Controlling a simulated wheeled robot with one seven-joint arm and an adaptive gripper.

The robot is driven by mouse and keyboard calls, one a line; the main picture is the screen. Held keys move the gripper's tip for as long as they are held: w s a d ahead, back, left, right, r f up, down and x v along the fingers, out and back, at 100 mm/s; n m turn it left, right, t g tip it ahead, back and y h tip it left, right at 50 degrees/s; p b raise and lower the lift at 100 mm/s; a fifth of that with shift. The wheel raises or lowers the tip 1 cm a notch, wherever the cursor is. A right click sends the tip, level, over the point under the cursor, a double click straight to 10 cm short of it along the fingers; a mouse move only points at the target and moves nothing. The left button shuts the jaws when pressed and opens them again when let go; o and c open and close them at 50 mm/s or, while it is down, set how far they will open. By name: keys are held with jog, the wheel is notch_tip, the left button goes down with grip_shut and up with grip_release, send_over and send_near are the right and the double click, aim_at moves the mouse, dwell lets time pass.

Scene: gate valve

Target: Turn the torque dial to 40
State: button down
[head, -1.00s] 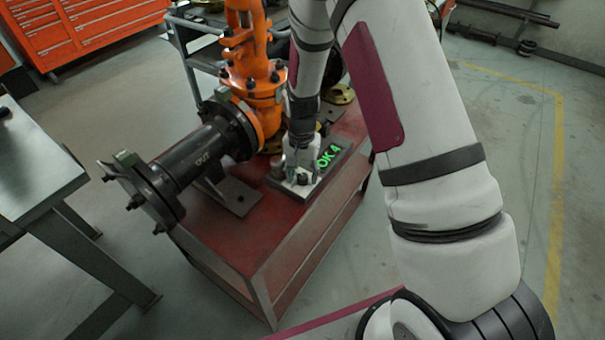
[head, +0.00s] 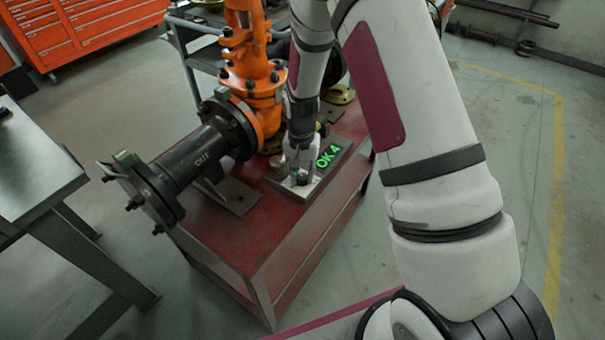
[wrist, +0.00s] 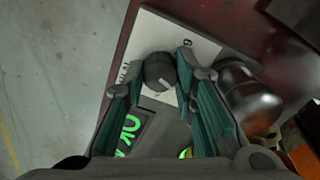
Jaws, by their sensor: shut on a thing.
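The torque dial (wrist: 159,76) is a dark round knob with a pale mark on its face, on a white scale plate (wrist: 165,30). In the wrist view my gripper (wrist: 162,66) has its two green-padded fingers on either side of the knob, shut on it. A "6" shows on the plate; other print is partly covered and hard to read. In the head view my gripper (head: 299,168) is down at the plate and hides most of the dial. Beside it a dark display (head: 328,157) shows green text like "OK 4".
The plate stands on a red bench (head: 262,232). A rounded metal part (wrist: 248,92) is near the right finger. Open floor lies to the right.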

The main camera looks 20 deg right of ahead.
aim_at(301, 176)
jog(key=n, duration=0.4)
jog(key=shift+n, duration=1.9)
jog(key=c, duration=1.3)
grip_release()
notch_tip(301, 176, up, 12)
jog(key=shift+a, duration=0.15)
jog(key=shift+r, duration=0.1)
